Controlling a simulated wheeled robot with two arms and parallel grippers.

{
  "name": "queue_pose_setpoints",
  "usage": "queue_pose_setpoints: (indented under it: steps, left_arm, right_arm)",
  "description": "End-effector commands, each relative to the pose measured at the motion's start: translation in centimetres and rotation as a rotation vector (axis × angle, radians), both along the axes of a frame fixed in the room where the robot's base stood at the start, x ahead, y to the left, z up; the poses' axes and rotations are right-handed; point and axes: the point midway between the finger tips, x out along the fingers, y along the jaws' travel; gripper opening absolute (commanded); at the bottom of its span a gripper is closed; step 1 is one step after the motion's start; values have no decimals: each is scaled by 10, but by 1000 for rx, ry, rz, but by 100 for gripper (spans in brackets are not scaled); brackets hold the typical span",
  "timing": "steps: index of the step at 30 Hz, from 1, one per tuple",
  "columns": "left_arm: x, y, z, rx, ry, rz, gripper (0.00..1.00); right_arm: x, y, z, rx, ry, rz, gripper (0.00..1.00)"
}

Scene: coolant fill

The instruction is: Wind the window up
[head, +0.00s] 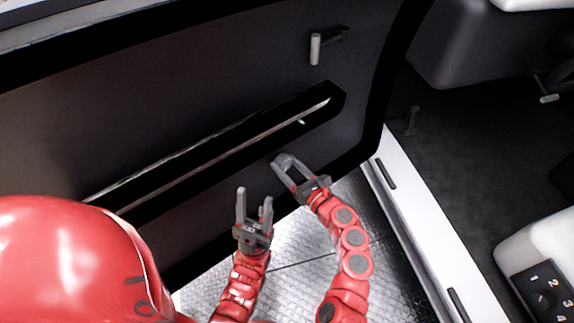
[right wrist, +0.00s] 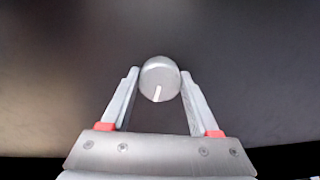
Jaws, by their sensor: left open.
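The dark door panel (head: 120,90) fills the upper left of the head view. A crank (head: 315,48) with a pale grip sits high on it, apart from both grippers. My right gripper (head: 284,165) is at the panel's lower part, below the long armrest. In the right wrist view a round grey knob (right wrist: 160,75) with a white mark sits between the tips of the right gripper (right wrist: 160,85), which appear to touch it on both sides. My left gripper (head: 254,204) is open and empty, lower and to the left, with its fingers pointing up toward the panel.
A long black armrest (head: 215,145) juts from the panel above both grippers. The tread-plate floor (head: 305,260) lies below, with a white sill (head: 415,225) to the right. A white box with a numbered dial (head: 545,297) is at lower right.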

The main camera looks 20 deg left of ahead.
Motion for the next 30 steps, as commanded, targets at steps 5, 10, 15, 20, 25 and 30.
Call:
queue_pose_setpoints:
  steps: [5, 10, 15, 20, 25, 30]
  left_arm:
    - [0, 0, 0, 0, 0, 0, 50]
    - [0, 0, 0, 0, 0, 0, 50]
    - [0, 0, 2, 0, 0, 0, 50]
    - [0, 0, 6, 0, 0, 0, 50]
    - [0, 0, 8, 0, 0, 0, 50]
    - [0, 0, 3, 0, 0, 0, 50]
  right_arm:
    - [0, 0, 0, 0, 0, -1, 16]
    - [0, 0, 0, -1, -2, -1, 6]
    - [0, 0, 1, -15, -25, 0, 6]
    - [-1, 0, 1, -56, -84, 1, 6]
    - [0, 0, 0, -129, -190, 0, 6]
    - [0, 0, -1, -218, -325, -1, 6]
